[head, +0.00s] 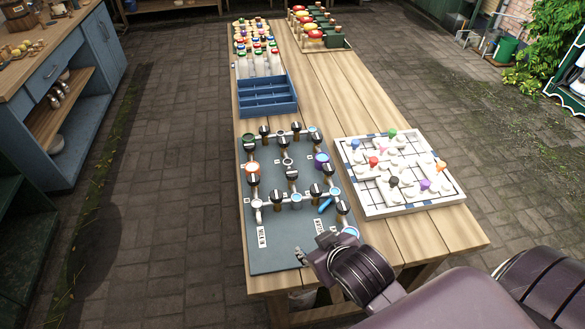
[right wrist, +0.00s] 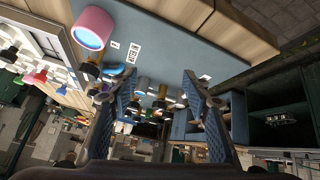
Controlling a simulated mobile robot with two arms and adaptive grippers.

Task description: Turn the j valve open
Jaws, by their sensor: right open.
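The valve board (head: 275,245) is a grey-blue panel lying on the wooden table, with metal pipes and several black-handled valves (head: 314,190). Small white tags sit beside the valves, but their letters are too small to read, so I cannot tell which is the j valve. My right gripper (head: 312,250) is over the board's near right corner, apart from the valves. In the right wrist view the right gripper (right wrist: 158,78) is open and empty, with part of the board (right wrist: 180,35) and blurred valves beyond its fingers. My left gripper is in neither view.
A blue-topped cup (head: 350,232) stands close to my right gripper; a pink cup (right wrist: 92,28) shows in the wrist view. A white pegged board (head: 400,205) lies right of the valve board. A blue crate (head: 267,108) stands behind it. The board's near left part is clear.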

